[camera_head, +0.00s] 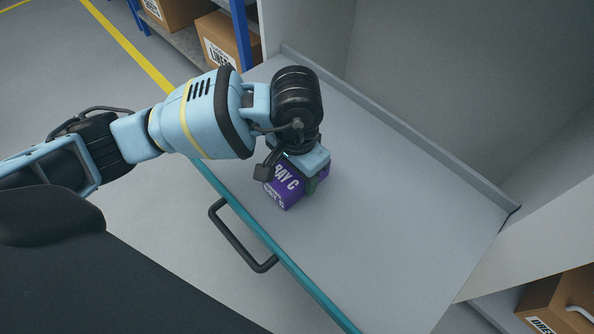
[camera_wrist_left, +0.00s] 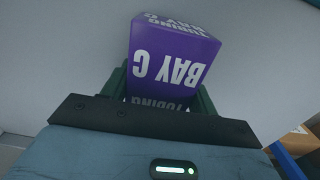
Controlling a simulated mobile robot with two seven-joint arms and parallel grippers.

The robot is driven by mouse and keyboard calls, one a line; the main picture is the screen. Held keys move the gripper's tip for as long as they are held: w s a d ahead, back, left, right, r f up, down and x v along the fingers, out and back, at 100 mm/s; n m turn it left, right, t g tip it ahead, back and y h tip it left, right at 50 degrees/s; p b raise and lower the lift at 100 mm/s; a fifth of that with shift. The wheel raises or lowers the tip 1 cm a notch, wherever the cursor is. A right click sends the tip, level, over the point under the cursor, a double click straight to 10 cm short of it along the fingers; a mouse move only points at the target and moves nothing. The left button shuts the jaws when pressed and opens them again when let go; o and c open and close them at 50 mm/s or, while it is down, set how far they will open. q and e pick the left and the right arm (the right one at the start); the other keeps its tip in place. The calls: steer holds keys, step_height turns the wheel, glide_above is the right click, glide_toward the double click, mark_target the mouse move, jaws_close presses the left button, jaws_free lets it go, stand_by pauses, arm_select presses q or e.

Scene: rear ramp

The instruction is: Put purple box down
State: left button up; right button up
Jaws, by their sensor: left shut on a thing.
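The purple box (camera_head: 283,190) with white "BAY C" lettering is at my left gripper, over the grey ramp surface (camera_head: 385,190) near its teal front edge. My left gripper (camera_head: 300,178) comes down from above and is shut on the box. In the left wrist view the purple box (camera_wrist_left: 172,60) sits between the green fingers of the gripper (camera_wrist_left: 162,92). I cannot tell whether the underside of the box touches the surface. The gripper hides the upper part of the box in the head view. My right gripper is not in view.
A raised lip (camera_head: 400,115) runs along the back of the surface. A dark handle (camera_head: 240,237) sticks out from the front edge. Cardboard boxes stand on a blue-posted shelf (camera_head: 240,35) at upper left and at lower right (camera_head: 562,305). The surface right of the box is clear.

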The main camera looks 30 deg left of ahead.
arm_select(q)
steer(key=shift+f, duration=0.1)
steer(key=o, duration=1.1)
step_height(320, 180, up, 12)
steer(key=p, duration=0.3)
steer(key=shift+p, duration=0.35)
